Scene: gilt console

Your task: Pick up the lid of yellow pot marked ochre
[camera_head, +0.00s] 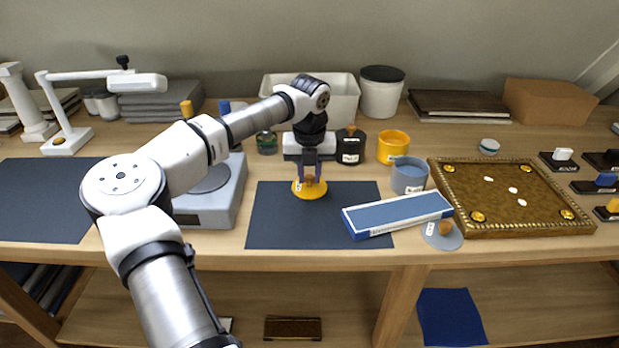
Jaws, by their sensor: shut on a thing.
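The yellow lid (302,192) is a round disc with a small brown knob, at the dark mat's upper edge. My gripper (310,178) points down over it and is shut on the knob. I cannot tell whether the lid touches the mat or is slightly raised. The yellow pot (393,146) stands open to the right, behind the lid. Any marking on this pot is too small to read.
A dark mat (290,225) lies below the gripper. A black jar (350,146), a blue-grey pot (408,175), a blue box (398,214), a grey lid (452,242) and a gilt tray (510,229) stand to the right. A grey scale (205,214) is at left.

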